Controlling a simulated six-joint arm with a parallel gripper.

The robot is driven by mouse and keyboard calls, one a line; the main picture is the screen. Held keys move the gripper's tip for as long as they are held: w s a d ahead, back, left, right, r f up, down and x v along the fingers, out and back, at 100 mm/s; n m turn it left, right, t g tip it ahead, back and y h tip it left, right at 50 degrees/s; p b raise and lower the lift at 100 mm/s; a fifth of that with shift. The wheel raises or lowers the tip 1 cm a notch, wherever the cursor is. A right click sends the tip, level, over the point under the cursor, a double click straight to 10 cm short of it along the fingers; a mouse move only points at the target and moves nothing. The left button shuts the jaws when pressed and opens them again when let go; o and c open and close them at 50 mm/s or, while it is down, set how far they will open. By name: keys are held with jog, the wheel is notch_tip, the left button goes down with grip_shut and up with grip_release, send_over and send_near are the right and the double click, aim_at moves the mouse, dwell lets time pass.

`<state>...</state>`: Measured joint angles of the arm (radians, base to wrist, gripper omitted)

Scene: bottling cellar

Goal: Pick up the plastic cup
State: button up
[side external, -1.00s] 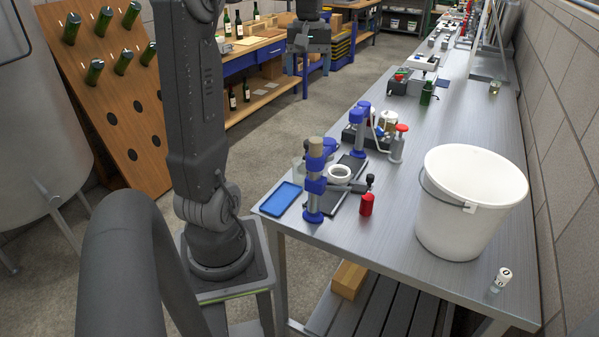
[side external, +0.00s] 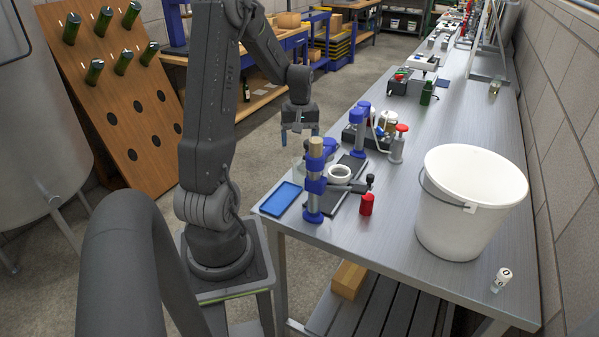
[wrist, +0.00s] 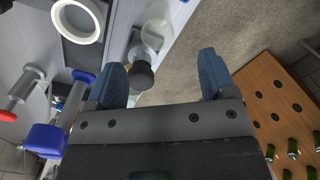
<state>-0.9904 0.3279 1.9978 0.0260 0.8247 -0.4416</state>
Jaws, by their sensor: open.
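A clear, translucent plastic cup (wrist: 157,33) stands near the edge of the metal bench, at the top centre of the wrist view. In the side view the cup (side external: 298,165) is faint and partly hidden behind the blue post. My gripper (side external: 299,138) is open and empty, pointing down above the bench's near left corner area. In the wrist view its blue fingertips (wrist: 162,75) are spread apart, and the cup lies beyond them, not between them.
A dark-topped item (wrist: 140,76) shows close by the left finger. A blue clamp post (side external: 315,185), a white ring (side external: 340,174), a blue tray (side external: 281,199) and a red item (side external: 366,205) crowd the bench. A white bucket (side external: 465,215) stands at right.

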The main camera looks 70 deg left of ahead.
aim_at(300, 168)
notch_tip(300, 168, down, 10)
jog(key=shift+f, duration=0.2)
dwell(0.3)
jog(key=c, duration=1)
